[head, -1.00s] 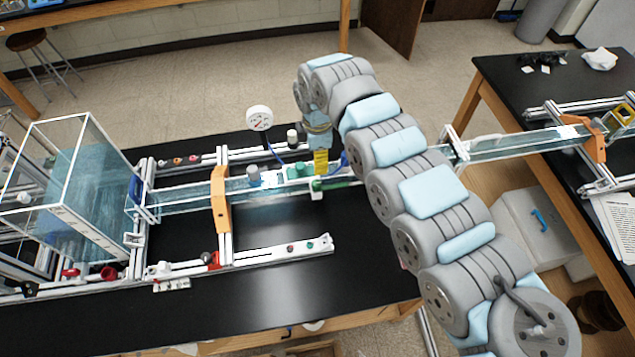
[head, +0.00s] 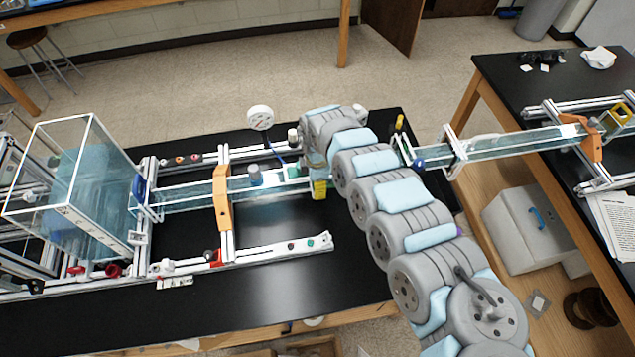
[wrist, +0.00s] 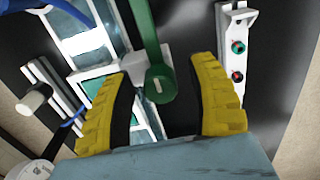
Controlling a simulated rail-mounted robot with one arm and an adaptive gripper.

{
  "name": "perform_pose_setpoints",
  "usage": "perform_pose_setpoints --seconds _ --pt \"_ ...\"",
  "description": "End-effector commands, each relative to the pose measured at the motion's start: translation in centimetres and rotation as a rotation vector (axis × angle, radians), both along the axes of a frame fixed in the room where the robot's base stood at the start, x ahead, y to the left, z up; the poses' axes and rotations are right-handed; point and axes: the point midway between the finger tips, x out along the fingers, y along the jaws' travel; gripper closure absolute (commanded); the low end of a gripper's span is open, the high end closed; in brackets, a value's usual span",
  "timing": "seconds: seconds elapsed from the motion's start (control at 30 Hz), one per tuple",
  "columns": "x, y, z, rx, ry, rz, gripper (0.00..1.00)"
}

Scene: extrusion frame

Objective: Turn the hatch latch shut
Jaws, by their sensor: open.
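A green lever (wrist: 151,45), which looks like the hatch latch, shows in the wrist view. Its rounded end with a pale slot lies between my fingers over a white fitting on the clear channel. My gripper (wrist: 168,70) is open, with one yellow finger on each side of the lever's end. I cannot tell whether either finger touches it. In the head view, a yellow finger of my gripper (head: 319,189) shows beside the channel (head: 185,195). My arm hides the rest of the gripper and most of the latch there.
A round gauge (head: 260,118) stands behind the channel. An orange clamp (head: 222,198) straddles it to the left. A rail with red and green buttons (wrist: 238,60) lies right of my gripper. A clear tank (head: 75,180) stands at the left. The black bench front is clear.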

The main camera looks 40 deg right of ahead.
Motion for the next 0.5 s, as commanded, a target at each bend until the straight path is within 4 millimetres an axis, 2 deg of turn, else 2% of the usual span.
perform_pose_setpoints --seconds 0.23,0.43,0.5 --pt "-0.02 -0.03 -0.02 0.0 0.0 0.0 0.42" --pt "-0.02 -0.03 -0.02 0.0 0.0 -0.001 0.99" --pt "-0.03 -0.04 -0.02 0.0 0.0 -0.001 1.0"
